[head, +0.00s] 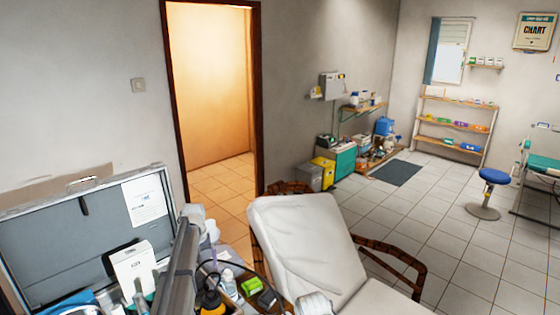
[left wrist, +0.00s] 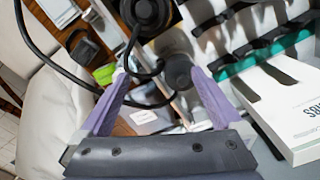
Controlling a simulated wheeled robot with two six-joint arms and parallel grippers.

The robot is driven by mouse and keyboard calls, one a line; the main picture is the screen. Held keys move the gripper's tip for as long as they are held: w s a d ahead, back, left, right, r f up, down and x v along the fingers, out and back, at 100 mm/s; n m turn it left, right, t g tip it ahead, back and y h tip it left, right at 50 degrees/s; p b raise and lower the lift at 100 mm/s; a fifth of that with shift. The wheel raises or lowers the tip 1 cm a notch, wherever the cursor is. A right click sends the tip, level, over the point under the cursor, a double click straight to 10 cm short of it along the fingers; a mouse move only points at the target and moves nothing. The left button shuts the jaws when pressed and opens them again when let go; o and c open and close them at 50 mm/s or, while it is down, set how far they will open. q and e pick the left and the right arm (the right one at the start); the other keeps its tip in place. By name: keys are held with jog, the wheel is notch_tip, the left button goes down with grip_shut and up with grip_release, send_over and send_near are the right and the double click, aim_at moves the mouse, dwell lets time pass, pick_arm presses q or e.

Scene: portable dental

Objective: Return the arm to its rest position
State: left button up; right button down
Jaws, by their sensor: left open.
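My left gripper (left wrist: 158,72) is open, its two purple fingers spread apart in the left wrist view. Nothing is held between the fingers. Past the fingertips are black cables, dark round parts and a small white label, at a depth I cannot judge. In the head view my grey left arm rises from the bottom edge, in front of the cluttered surface beside the open case (head: 30,245). My right gripper shows in neither view.
A white box (head: 134,268) stands close left of my arm; it also shows in the left wrist view (left wrist: 290,108). A white padded chair (head: 305,240) is to the right. Bottles and a green item (head: 251,286) crowd the surface. Open floor lies beyond, near a blue stool (head: 494,176).

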pick_arm(q)
jog(key=s+d+f+m+b, duration=0.1)
jog(key=s+d+m, duration=0.3)
jog(key=s+d, duration=0.9)
jog(key=s+d+m+y, duration=0.1)
jog(key=s+d+m, duration=0.3)
jog(key=s+d, duration=0.9)
jog(key=s, duration=0.7)
jog(key=shift+d+f+b, duration=0.4)
